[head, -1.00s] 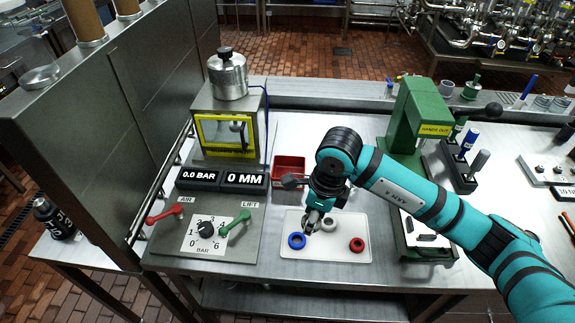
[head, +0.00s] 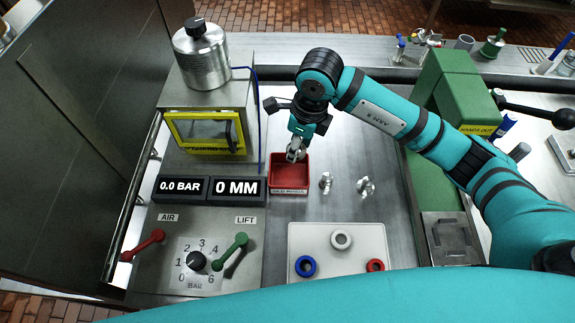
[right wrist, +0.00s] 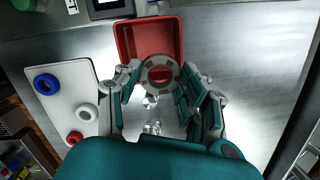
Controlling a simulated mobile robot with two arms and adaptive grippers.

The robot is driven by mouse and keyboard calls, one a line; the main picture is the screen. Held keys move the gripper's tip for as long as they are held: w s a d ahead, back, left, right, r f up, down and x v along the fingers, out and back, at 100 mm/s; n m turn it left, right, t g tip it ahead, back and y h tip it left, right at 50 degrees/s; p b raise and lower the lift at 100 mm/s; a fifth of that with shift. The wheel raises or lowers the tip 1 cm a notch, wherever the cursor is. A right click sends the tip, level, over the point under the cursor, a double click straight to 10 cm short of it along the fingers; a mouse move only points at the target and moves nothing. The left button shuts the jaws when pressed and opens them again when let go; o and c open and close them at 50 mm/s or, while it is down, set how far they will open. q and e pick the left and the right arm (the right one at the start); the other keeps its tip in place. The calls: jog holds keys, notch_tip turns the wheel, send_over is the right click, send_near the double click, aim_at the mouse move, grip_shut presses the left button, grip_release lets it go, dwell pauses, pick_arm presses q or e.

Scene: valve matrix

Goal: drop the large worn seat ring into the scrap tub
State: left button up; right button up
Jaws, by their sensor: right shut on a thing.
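My right gripper (head: 296,150) is shut on a grey, worn-looking seat ring (right wrist: 160,73). In the right wrist view the ring sits between the fingertips (right wrist: 158,80), with its hole facing the camera. The red scrap tub (head: 289,186) stands on the bench behind the white tray. It also shows in the right wrist view (right wrist: 124,38), under and around the held ring. The gripper and ring are above the tub's back part in the head view, where the fingers partly hide the ring. My left gripper is not in view.
The white tray (head: 335,268) holds a blue ring (head: 306,266), a pale ring (head: 342,240) and a red ring (head: 375,265). Two small metal parts (head: 366,187) stand right of the tub. The test rig (head: 205,188) is on the left, the green press (head: 460,90) on the right.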

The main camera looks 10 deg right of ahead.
aim_at(296, 175)
notch_tip(296, 175, down, 3)
jog(key=shift+s+f+b, duration=0.1)
jog(key=shift+s+b, duration=0.05)
jog(key=shift+b, duration=0.55)
notch_tip(296, 175, down, 2)
jog(key=shift+f+b, duration=0.15)
jog(key=shift+b, duration=0.35)
jog(key=o, duration=1)
jog(key=shift+r, duration=0.25)
jog(key=r, duration=0.3)
jog(key=d+r, duration=0.1)
jog(key=r, duration=0.7)
jog(key=shift+s+d+r, duration=0.2)
jog(key=shift+s+d, duration=0.05)
jog(key=shift+s, duration=0.15)
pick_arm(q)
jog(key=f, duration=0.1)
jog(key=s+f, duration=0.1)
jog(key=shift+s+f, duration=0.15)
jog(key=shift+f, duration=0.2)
